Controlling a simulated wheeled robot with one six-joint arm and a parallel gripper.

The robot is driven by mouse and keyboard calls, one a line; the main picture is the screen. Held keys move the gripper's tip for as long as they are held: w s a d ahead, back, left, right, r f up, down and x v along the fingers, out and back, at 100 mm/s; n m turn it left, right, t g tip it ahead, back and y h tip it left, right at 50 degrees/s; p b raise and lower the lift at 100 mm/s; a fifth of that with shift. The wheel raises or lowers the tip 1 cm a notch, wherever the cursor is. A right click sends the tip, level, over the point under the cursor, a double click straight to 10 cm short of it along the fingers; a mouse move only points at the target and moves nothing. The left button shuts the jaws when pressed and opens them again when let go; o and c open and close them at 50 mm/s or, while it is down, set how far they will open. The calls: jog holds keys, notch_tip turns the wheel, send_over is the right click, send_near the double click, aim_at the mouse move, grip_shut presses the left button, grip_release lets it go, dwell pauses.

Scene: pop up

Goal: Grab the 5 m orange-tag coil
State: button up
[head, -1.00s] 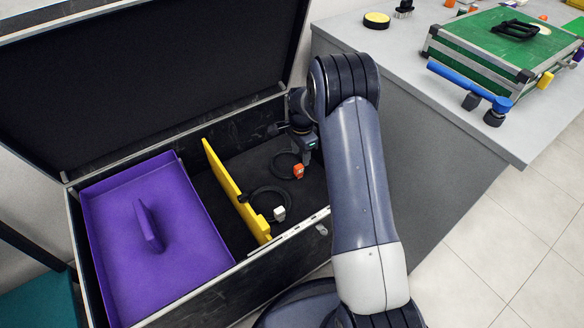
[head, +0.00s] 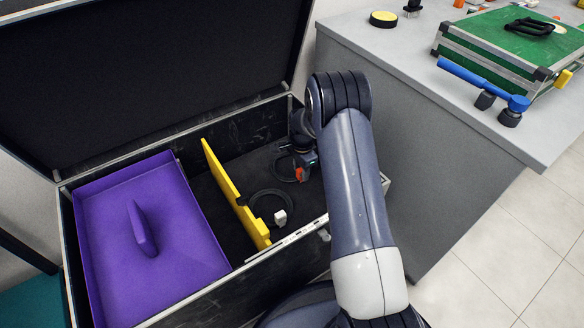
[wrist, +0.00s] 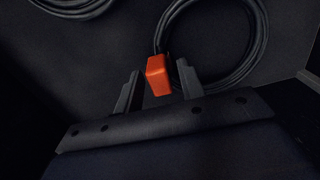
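The orange-tag coil is a black cable ring with an orange tag (wrist: 160,76); its ring (wrist: 243,50) lies on the dark case floor in the wrist view. In the head view its orange tag (head: 299,174) shows beside my gripper (head: 306,165), deep in the case's right compartment. In the wrist view my gripper (wrist: 158,88) is open, one finger on each side of the orange tag, with gaps visible. Another black coil (head: 268,204) with a white tag (head: 280,217) lies nearer the front; part of a coil (wrist: 75,5) shows at the wrist view's upper left.
A yellow divider (head: 234,193) separates the coils from a purple tray (head: 180,235) in the open black case (head: 250,268). The case's raised lid (head: 150,80) stands behind. A grey counter (head: 400,60) with a green box (head: 505,40) is at the right.

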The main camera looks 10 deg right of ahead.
grip_shut()
jog(key=shift+r, duration=0.15)
